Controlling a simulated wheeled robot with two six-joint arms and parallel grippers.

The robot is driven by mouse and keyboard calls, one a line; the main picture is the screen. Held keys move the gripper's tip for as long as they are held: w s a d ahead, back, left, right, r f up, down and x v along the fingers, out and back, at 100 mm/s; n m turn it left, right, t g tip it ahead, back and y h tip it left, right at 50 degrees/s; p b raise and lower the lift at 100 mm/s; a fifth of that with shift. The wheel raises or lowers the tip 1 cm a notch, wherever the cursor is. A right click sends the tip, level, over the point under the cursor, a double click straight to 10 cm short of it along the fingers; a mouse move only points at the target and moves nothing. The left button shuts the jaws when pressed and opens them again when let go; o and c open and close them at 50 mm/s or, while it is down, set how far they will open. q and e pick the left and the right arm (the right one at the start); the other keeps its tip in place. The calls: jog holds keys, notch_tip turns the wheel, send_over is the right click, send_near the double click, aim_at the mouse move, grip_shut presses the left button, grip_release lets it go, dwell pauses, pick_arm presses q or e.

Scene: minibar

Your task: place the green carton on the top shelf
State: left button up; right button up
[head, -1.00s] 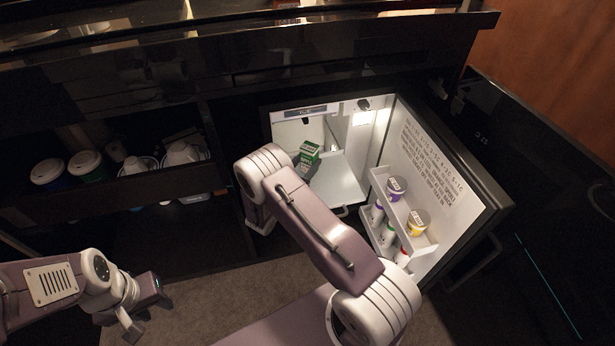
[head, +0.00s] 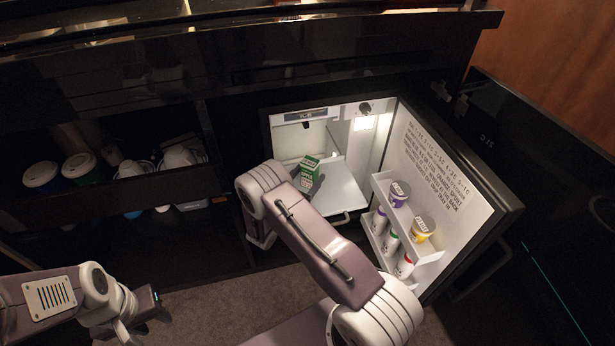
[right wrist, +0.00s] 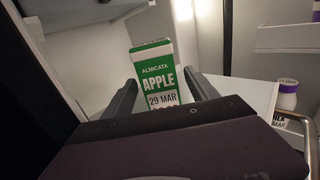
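The green and white carton (head: 309,173) stands upright, or nearly so, over the white upper shelf (head: 345,190) inside the open minibar fridge. In the right wrist view the carton (right wrist: 160,76), labelled APPLE, is between the two dark fingers of my right gripper (right wrist: 161,80). The fingers are apart, with a narrow gap on the carton's right side; the left finger is close to its edge. The carton's bottom is hidden behind the gripper body.
The fridge door (head: 440,180) is open to the right, with a door rack (head: 430,256) holding tubs and bottles. An ice compartment (head: 306,116) is at the fridge's top left. Cups with lids (head: 79,165) stand in the dark cabinet at left. The shelf's right part is clear.

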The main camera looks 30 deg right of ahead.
jog(key=shift+a+r, duration=0.1)
jog(key=shift+r, duration=0.15)
jog(key=p+v, duration=0.4)
jog(key=v, duration=0.7)
jog(key=shift+s+a+p, duration=0.15)
jog(key=shift+s+p, duration=0.05)
jog(key=shift+p, duration=0.15)
jog(key=shift+s+a+f, duration=0.15)
jog(key=shift+a, duration=0.05)
jog(key=s+d+r+m+g+y, duration=0.2)
jog(key=s+m+g+y, duration=0.2)
jog(key=s+m+g, duration=0.3)
jog(key=s+d+r+m+g+y, duration=0.25)
jog(key=s+m+g, duration=0.35)
jog(key=s, duration=0.4)
jog(key=a+r+m+t+y, duration=0.3)
jog(key=a+m+t+y, duration=0.2)
jog(key=a+m+y, duration=0.3)
jog(key=m+y, duration=0.1)
jog(key=m, duration=0.2)
jog(key=shift+s+a+r+m, duration=0.2)
jog(key=shift+s+r+m, duration=0.1)
jog(key=shift+r, duration=0.1)
